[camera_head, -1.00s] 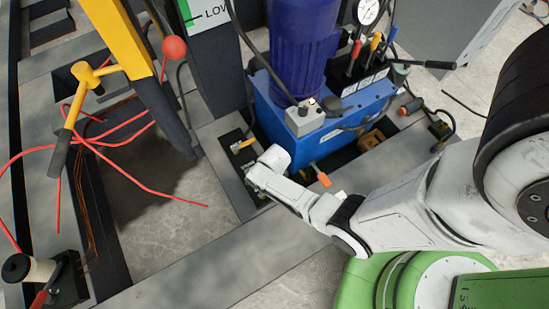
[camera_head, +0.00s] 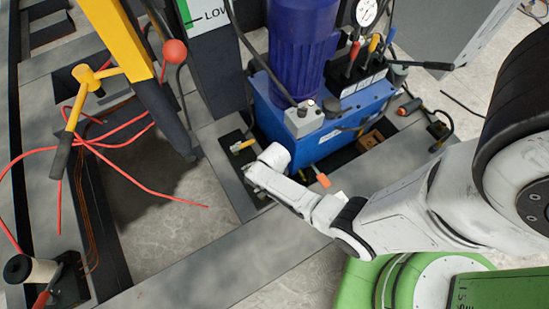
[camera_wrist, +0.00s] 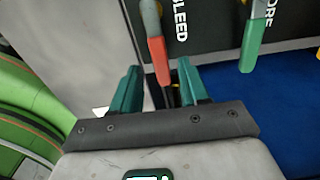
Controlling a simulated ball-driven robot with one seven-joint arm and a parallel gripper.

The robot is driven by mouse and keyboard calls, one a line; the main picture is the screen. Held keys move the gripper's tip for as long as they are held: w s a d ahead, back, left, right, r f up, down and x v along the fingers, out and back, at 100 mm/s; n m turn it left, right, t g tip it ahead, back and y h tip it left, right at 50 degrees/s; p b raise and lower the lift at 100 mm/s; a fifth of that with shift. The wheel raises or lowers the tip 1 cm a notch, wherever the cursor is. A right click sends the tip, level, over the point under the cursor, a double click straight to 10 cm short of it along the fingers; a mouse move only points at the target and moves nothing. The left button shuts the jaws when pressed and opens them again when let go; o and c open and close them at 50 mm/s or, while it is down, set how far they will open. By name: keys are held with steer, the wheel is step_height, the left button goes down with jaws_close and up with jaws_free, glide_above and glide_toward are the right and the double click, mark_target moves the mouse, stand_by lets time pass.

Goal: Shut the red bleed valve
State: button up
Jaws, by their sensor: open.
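My gripper (camera_wrist: 159,72) is open, with a teal finger on each side of the handle's lower end in the picture. The handle lies closer to the right finger; I cannot tell whether they touch. In the head view my wrist covers part of a dark plate (camera_head: 236,150) beside the blue power unit (camera_head: 270,110). My fingers and the red handle are not clearly visible there.
A green handle (camera_wrist: 252,45) hangs on the same panel, right of the red one. An orange-tipped lever (camera_head: 322,180) sticks out by the power unit. A yellow post (camera_head: 120,40) and loose red cables (camera_head: 130,180) stand and lie at left.

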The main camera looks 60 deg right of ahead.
step_height(320, 180, up, 9)
steer(key=p, duration=0.2)
steer(key=shift+p, duration=0.3)
stand_by(0.3)
